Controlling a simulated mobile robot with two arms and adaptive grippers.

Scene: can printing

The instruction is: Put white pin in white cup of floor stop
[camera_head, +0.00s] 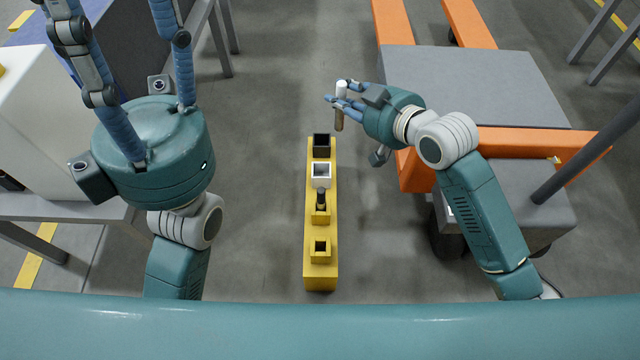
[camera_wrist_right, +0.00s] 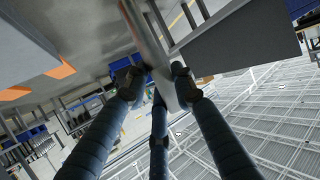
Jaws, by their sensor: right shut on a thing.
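The pin (camera_head: 341,91) has a white top and a brownish lower end. My right gripper (camera_head: 343,102) is shut on its middle and holds it nearly upright above the floor, beyond the far end of the floor stop. In the right wrist view, the pin (camera_wrist_right: 155,50) shows grey between the three fingers (camera_wrist_right: 158,85). The floor stop is a long yellow bar (camera_head: 320,277). Its square white cup (camera_head: 321,182) looks empty and sits second from the far end. My left gripper (camera_head: 125,60) is at the upper left with fingers spread; its fingertips run out of view.
A black cup (camera_head: 321,141) is at the bar's far end. A grey and orange cart (camera_head: 480,85) stands right. A table with a white box (camera_head: 45,120) is left.

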